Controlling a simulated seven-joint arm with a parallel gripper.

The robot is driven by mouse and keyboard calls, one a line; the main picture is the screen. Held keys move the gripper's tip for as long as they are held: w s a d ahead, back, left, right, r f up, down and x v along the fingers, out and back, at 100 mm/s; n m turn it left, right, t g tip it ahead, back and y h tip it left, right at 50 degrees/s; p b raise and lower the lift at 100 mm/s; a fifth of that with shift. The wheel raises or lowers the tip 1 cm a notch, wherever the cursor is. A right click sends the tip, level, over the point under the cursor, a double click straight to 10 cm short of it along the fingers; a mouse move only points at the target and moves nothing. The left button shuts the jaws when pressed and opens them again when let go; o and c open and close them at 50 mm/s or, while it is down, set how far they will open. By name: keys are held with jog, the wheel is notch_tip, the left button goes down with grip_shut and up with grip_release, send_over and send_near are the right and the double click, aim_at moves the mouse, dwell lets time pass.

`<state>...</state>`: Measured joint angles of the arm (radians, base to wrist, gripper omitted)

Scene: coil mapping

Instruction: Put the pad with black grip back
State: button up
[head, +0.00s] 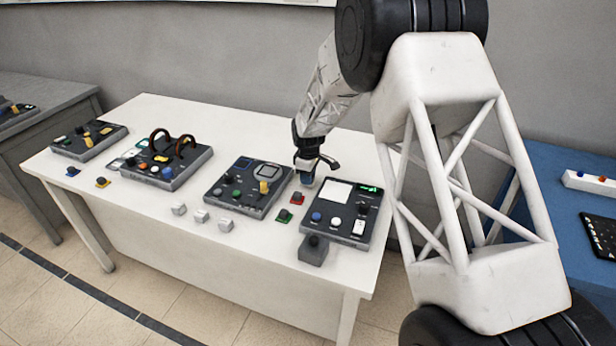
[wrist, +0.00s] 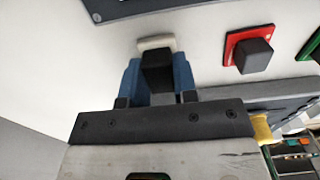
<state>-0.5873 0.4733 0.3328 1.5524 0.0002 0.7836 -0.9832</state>
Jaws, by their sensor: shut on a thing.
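My gripper (head: 307,180) is low over the white table, between two dark consoles. In the wrist view its blue fingers (wrist: 158,82) are shut on the black grip of a small whitish pad (wrist: 154,43). I cannot tell whether this pad touches the table; the head view hides it behind the fingers. A red pad with a black grip (wrist: 249,51) lies to the right in the wrist view. In the head view the red pad (head: 297,198) lies just in front of my gripper, and a green pad with a dark grip (head: 284,215) lies nearer the front.
The right console (head: 341,208) has a white square and knobs; a grey block (head: 314,250) stands before it. The middle console (head: 248,187) has a yellow knob. Several light cubes (head: 202,216) stand near the table's front edge. Two more consoles stand left, one with brown arches (head: 166,164).

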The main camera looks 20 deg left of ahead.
dwell(0.3)
jog(key=o, duration=0.9)
jog(key=shift+f, duration=0.1)
notch_tip(320, 180, up, 12)
jog(key=shift+r, duration=0.15)
dwell(0.7)
jog(key=shift+r, duration=0.1)
